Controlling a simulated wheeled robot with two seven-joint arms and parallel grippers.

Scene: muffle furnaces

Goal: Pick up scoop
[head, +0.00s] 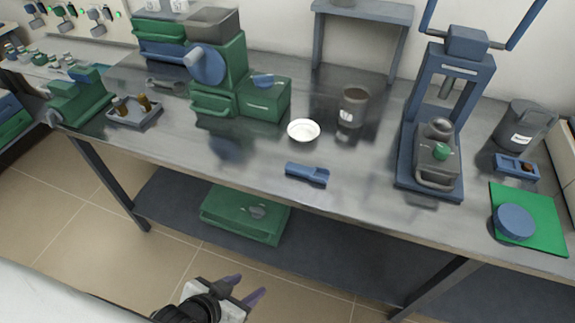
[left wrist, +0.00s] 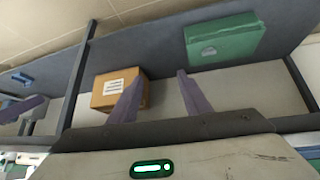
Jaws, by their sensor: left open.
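The scoop appears to be the small blue tool (head: 307,174) lying on the metal bench near its front edge, in the head view. It has a flat handle and a wider end. My left gripper (head: 246,288) is at the bottom of the head view, in front of the bench and well away from the scoop. It is open, with its two purple fingers apart and empty. The fingers also show in the left wrist view (left wrist: 160,96), with nothing between them. My right gripper is not seen.
A white dish (head: 303,130) and a dark cup (head: 352,107) stand behind the scoop. A green machine (head: 222,75) is at the left, a blue press (head: 404,165) at the right. A green case (head: 240,216) lies on the lower shelf. The bench around the scoop is clear.

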